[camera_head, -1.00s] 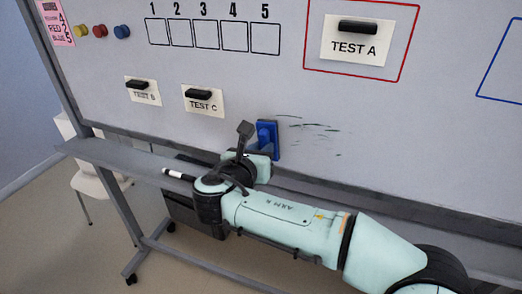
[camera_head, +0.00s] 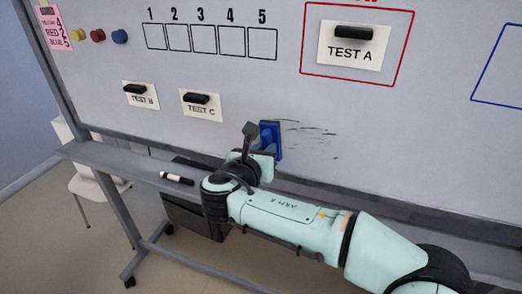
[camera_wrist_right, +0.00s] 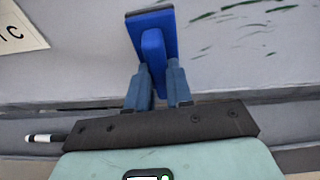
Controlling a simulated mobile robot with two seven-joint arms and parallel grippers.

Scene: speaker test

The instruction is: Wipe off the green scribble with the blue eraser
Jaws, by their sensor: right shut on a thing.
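The blue eraser (camera_head: 271,138) is upright against the whiteboard, at the left end of the green scribble. My right gripper (camera_head: 262,148) is shut on its handle. In the right wrist view the two fingers of the right gripper (camera_wrist_right: 159,85) sit on both sides of the handle of the blue eraser (camera_wrist_right: 153,42). The green scribble (camera_head: 315,131) is a set of broken strokes and flecks just right of the eraser; it also shows in the right wrist view (camera_wrist_right: 245,27). Whether the eraser's pad touches the board is hard to tell. My left gripper is out of view.
A tray ledge (camera_head: 130,163) runs below the whiteboard (camera_head: 240,85) and holds a black-and-white marker (camera_head: 177,179). Cards TEST B (camera_head: 141,101), TEST C (camera_head: 203,111) and TEST A (camera_head: 350,53) hang under black magnets. The board right of the scribble is bare.

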